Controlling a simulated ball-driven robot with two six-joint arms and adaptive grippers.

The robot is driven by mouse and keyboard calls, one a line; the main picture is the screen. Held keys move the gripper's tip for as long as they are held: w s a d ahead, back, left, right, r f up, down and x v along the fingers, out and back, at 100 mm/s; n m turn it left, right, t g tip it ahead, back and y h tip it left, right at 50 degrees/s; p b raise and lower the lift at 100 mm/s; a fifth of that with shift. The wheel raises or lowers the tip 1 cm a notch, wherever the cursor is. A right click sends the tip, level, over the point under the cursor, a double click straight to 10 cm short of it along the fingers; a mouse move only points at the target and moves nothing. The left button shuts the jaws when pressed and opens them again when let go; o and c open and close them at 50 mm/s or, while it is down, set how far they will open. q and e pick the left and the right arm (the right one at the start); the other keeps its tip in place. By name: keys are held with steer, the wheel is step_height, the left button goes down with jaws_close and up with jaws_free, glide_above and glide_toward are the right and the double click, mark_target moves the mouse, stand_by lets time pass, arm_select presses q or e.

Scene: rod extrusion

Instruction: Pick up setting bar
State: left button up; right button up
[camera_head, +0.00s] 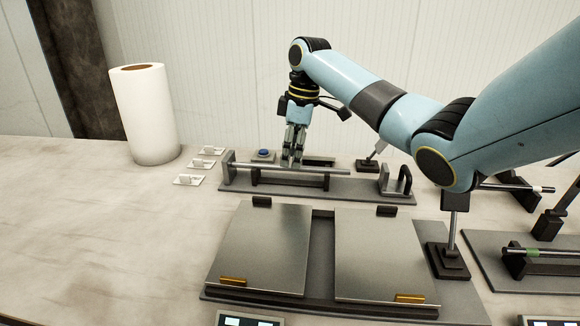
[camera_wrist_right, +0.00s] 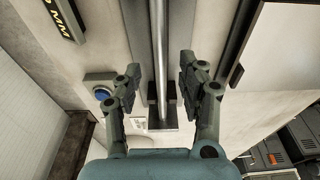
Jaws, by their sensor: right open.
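The setting bar appears to be the long silver rod (camera_head: 325,171), lying level across dark supports on a grey base plate (camera_head: 355,190) behind the two metal plates. My right gripper (camera_head: 292,160) points down at the bar, its arm coming in from the right. In the right wrist view the bar (camera_wrist_right: 158,45) runs between the two fingers of the open gripper (camera_wrist_right: 160,75), with a gap on each side. The head view does not show the exact height of the fingertips over the bar. My left gripper is not in view.
A device with two metal plates (camera_head: 262,246) stands in front. A blue button box (camera_head: 263,156) is close behind the bar's left part. A U-shaped handle (camera_head: 396,180) stands at its right. A white paper roll (camera_head: 147,115) is at the left.

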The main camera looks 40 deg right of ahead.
step_height(320, 180, down, 2)
steer(key=shift+w+a+f, duration=0.1)
steer(key=shift+w, duration=0.05)
jaws_close()
stand_by(0.4)
